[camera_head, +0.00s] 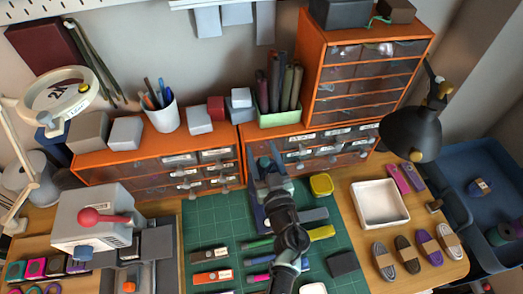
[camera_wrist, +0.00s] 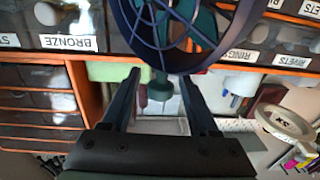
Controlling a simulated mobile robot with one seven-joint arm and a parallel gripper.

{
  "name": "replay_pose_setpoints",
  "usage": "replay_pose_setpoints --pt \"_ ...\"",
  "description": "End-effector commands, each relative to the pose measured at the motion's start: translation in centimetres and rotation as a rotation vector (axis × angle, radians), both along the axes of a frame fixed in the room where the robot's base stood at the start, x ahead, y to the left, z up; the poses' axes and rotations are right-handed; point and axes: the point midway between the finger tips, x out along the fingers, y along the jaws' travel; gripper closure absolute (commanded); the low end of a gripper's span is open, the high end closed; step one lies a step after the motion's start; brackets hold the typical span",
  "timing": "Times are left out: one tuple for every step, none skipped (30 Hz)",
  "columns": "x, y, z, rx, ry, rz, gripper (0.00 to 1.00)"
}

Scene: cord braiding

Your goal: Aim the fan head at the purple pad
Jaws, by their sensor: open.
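The fan head is a dark blue round grille with spokes and green parts behind it; it shows at the top of the wrist view (camera_wrist: 158,42), cut off by the frame edge. In the head view my arm and gripper largely cover the fan, and a dark blue part (camera_head: 258,216) shows beside the arm on the green mat. My gripper (camera_head: 268,158) is open, and its two fingers show in the wrist view (camera_wrist: 160,78) with a gap between them, just below the grille. Whether a finger touches the grille I cannot tell. I cannot make out a purple pad for certain.
The green mat (camera_head: 205,232) holds pens, a yellow tub (camera_head: 321,185) and a dark block (camera_head: 343,264). Orange drawer units (camera_head: 150,165) stand behind. A white tray (camera_head: 380,203), cord bundles including a purple one (camera_head: 430,248) and a black lamp (camera_head: 411,132) are right.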

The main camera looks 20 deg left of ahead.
Motion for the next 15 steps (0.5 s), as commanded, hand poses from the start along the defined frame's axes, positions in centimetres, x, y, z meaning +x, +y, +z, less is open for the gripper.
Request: replay_pose_setpoints --pt "0.39 0.36 -0.08 0.001 -0.001 0.002 0.39" --pt "0.57 0.48 -0.05 0.001 -0.001 0.002 0.39" --pt "0.76 0.59 -0.02 0.001 -0.001 0.001 0.39" --pt "0.88 0.65 -0.02 0.001 -0.001 0.0 0.39" --pt "0.95 0.7 -0.02 0.0 0.0 0.0 0.39" --pt "1.0 0.75 -0.02 0.0 0.0 -0.001 0.39" --pt "1.04 0.77 -0.01 0.0 0.0 -0.001 0.39" --pt "1.04 0.78 0.0 0.0 0.0 -0.001 0.39" --pt "1.04 0.78 0.01 0.0 0.0 -0.001 0.39" --pt "1.04 0.78 0.02 0.0 0.0 -0.001 0.39" --pt "1.03 0.78 0.02 0.0 0.0 -0.001 0.39" --pt "1.03 0.78 0.03 0.0 0.0 -0.001 0.39" --pt "1.02 0.77 0.03 0.0 0.0 -0.001 0.39" --pt "1.02 0.77 0.03 0.0 0.0 -0.001 0.43" --pt "1.02 0.77 0.03 0.0 0.0 -0.001 0.5"
